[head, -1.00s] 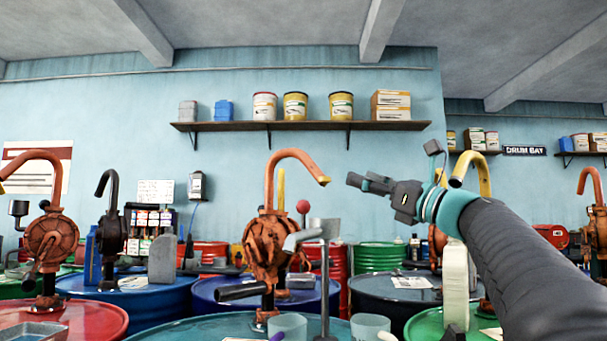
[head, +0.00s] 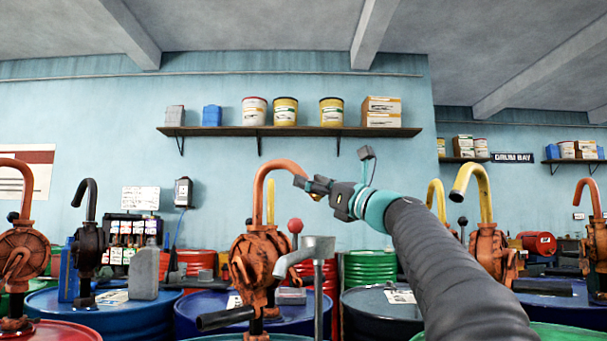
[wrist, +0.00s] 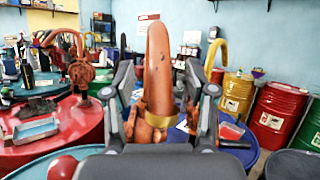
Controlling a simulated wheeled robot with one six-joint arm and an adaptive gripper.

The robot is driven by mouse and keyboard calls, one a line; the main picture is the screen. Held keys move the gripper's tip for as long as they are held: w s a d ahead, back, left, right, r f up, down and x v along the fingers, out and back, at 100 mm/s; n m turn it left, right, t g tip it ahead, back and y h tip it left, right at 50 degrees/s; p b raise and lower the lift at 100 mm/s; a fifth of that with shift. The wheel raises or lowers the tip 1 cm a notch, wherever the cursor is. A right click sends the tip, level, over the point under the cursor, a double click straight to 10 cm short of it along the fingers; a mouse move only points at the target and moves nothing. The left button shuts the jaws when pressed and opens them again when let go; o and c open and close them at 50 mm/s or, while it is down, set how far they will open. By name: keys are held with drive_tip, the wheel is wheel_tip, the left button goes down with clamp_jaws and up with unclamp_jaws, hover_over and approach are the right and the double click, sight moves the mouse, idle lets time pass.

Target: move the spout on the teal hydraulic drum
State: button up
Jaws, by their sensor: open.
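The orange-brown pump (head: 260,262) stands on the teal drum (head: 232,338), whose top just shows at the bottom edge of the head view. Its curved spout (head: 262,186) arches up and bends right. My gripper (head: 306,186) is at the spout's outer end, level with the downward bend. In the wrist view the spout (wrist: 158,50) rises between the two spread fingers of my gripper (wrist: 167,86), with a brass-coloured band lower down. The jaws are open around it, with gaps visible at the sides. Contact cannot be told.
A grey tap on a post (head: 310,250) stands right of the pump. A yellow spout (head: 478,180) and other drums with pumps stand to the right. A red drum (wrist: 80,125) lies left in the wrist view. The space above the spout is clear.

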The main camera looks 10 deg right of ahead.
drive_tip(key=shift+p+x, duration=0.3)
drive_tip(key=shift+x, duration=1.2)
clamp_jaws()
